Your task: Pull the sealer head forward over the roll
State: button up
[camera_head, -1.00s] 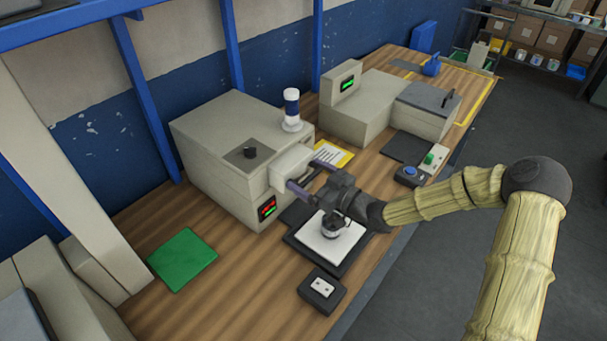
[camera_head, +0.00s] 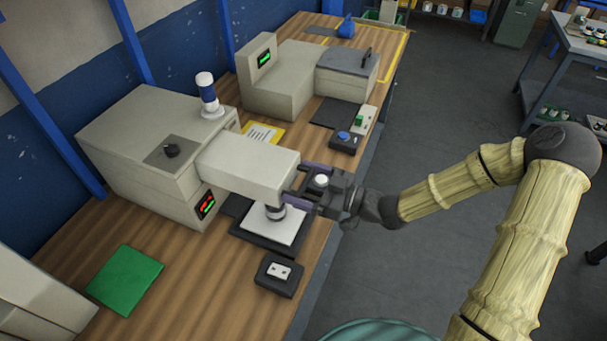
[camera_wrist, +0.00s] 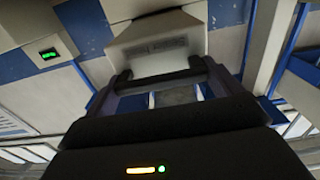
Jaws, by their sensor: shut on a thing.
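The sealer head (camera_head: 245,165) is a long beige block reaching out of the front of the beige machine (camera_head: 145,150). In the wrist view its front end (camera_wrist: 155,50) lies straight ahead of my gripper. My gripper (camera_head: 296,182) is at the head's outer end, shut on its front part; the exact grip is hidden. The roll (camera_head: 277,213), small and dark with a pale band, stands on a white plate (camera_head: 285,232) on a black base. The head's front end reaches above the roll and hides part of it.
A small black box with a white top (camera_head: 279,273) sits in front of the plate. A green mat (camera_head: 125,281) lies at the left. A second beige machine (camera_head: 290,80) and button boxes (camera_head: 343,140) stand behind. Open floor lies right of the bench edge.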

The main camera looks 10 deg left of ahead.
jog(key=shift+d+f, duration=0.1)
jog(key=shift+d, duration=0.1)
jog(key=o, duration=1)
jog(key=shift+o, duration=0.5)
jog(key=shift+d, duration=0.2)
jog(key=shift+a, duration=0.1)
jog(key=s+d+b, duration=0.2)
jog(key=d, duration=1.5)
jog(key=shift+s+d, duration=0.25)
jog(key=shift+s, duration=0.15)
jog(key=shift+w, duration=0.1)
